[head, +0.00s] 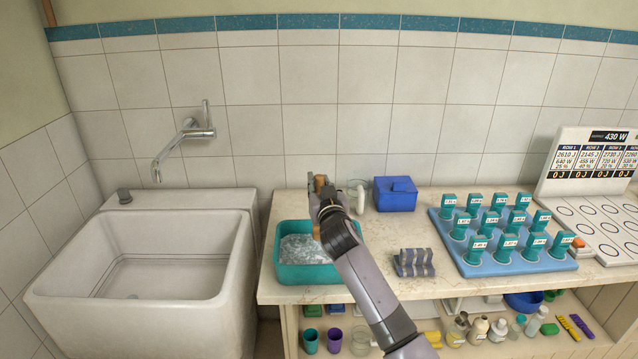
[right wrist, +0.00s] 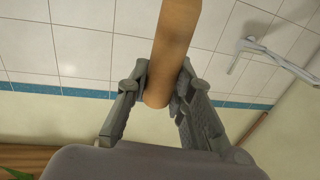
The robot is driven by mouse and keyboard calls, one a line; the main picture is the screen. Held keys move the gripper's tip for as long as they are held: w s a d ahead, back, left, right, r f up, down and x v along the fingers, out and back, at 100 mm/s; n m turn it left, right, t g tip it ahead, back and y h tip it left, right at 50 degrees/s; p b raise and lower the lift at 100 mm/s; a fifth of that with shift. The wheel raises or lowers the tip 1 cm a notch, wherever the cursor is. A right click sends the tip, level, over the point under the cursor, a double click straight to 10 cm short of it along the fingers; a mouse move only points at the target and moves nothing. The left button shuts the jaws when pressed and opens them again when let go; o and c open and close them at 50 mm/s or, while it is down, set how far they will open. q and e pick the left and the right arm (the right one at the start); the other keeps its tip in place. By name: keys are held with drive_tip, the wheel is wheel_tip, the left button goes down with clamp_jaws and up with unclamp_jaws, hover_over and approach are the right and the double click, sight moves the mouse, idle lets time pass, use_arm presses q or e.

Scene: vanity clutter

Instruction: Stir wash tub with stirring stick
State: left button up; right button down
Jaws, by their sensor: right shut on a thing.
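The wash tub (head: 290,275) is a teal rectangular basin at the left end of the counter, with pale, rippled, foamy-looking liquid (head: 303,248) in it. My right gripper (head: 322,198) is over the right part of the tub and is shut on the stirring stick (head: 319,183), a brown wooden rod. In the right wrist view, the stick (right wrist: 174,45) sits between both fingers of the gripper (right wrist: 160,95). The stick looks roughly upright. My gripper and arm hide much of it and the tub's right side, so I cannot tell how deep its lower end reaches. My left gripper is not in view.
A white sink (head: 240,270) with a wall tap (head: 185,140) stands left of the counter. A grey-purple ridged holder (head: 414,263) and a blue tray (head: 450,245) of teal-capped pieces lie to the right.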

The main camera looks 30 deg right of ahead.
drive_tip(key=shift+f+b, duration=1)
drive_tip(key=shift+f, duration=0.55)
wheel_tip(320, 180, down, 2)
drive_tip(key=shift+b, duration=0.8)
drive_tip(key=shift+f+b, duration=0.9)
drive_tip(key=shift+f, duration=0.25)
